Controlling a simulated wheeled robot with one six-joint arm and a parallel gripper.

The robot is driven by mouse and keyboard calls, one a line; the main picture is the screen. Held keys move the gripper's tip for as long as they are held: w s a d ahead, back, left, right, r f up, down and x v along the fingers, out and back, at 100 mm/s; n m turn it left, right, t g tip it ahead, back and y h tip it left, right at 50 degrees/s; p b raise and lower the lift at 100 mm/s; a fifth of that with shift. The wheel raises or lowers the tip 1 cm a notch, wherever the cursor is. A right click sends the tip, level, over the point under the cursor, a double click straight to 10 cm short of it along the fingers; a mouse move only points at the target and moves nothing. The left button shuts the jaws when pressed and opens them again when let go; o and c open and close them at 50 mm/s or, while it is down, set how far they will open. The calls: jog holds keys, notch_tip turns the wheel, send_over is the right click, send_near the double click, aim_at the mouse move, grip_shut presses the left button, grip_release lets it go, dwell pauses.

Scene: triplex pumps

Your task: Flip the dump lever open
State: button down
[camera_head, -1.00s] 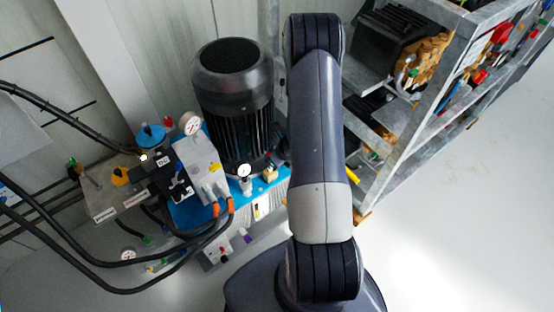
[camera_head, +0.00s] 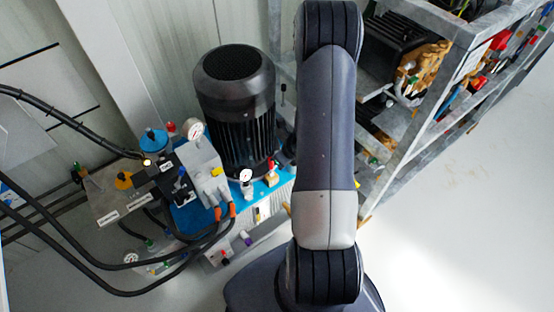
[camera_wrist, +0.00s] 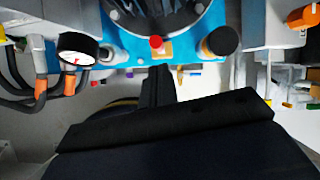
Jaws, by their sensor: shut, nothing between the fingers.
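The pump unit has a blue top plate (camera_head: 283,189), which also shows in the wrist view (camera_wrist: 195,48). A small brass fitting with a red knob (camera_head: 270,164) stands on it beside the black motor (camera_head: 234,95). The red knob shows from above in the wrist view (camera_wrist: 156,42). I cannot tell for sure which part is the dump lever. My gripper (camera_wrist: 160,72) is shut and empty, its dark fingers pointing at the plate's edge just below the red knob in the picture. In the head view my arm hides part of the area right of the motor.
A pressure gauge (camera_wrist: 77,48) and orange-ended hoses stand left of my gripper in the wrist view. A round dark cap (camera_wrist: 222,41) is to its right. A metal shelf (camera_head: 408,140) loaded with parts stands right of the arm. The floor at right is clear.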

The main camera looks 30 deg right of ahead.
jog(key=v, duration=0.2)
jog(key=p+v, duration=0.1)
jog(key=v, duration=0.1)
jog(key=shift+s+r, duration=0.2)
jog(key=shift+s, duration=0.2)
